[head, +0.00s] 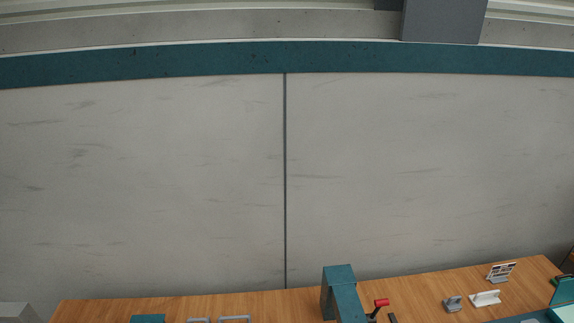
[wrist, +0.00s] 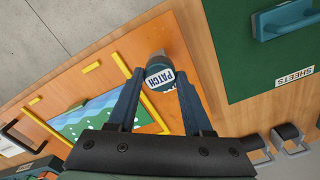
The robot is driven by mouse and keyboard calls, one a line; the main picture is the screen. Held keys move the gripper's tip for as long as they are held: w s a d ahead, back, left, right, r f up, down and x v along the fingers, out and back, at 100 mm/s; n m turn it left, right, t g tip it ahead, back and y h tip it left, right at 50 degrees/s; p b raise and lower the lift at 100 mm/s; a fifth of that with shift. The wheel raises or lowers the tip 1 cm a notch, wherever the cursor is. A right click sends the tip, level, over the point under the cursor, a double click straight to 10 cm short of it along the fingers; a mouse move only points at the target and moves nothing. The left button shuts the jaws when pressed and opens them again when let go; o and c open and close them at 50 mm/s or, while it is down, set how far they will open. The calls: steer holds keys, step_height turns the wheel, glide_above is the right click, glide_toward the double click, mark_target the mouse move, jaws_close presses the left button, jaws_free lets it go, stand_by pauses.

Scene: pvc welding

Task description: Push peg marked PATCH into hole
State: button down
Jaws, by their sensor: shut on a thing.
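The peg marked PATCH (wrist: 160,77) shows in the wrist view, with a round dark teal end and a white label. My gripper (wrist: 160,82) has its two blue-grey fingers on either side of this end and is shut on it. The peg's grey-brown body (wrist: 173,45) extends beyond the fingertips, over a wooden surface (wrist: 195,30). I cannot make out the hole, nor tell whether the peg's far end is in it. The head view shows neither my gripper nor the peg.
In the wrist view, a green panel labelled SHEETS (wrist: 293,77) with a teal handle lies right. A yellow-framed picture board (wrist: 95,113) lies left; dark-and-grey fittings (wrist: 288,138) sit lower right. In the head view, a wooden bench (head: 240,304) stands below a grey wall.

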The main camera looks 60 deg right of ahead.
steer(key=shift+f+b, duration=0.4)
steer(key=shift+f, duration=0.2)
steer(key=shift+c, duration=1.2)
jaws_free()
steer(key=shift+r, duration=0.1)
step_height(320, 180, up, 13)
steer(key=b, duration=0.1)
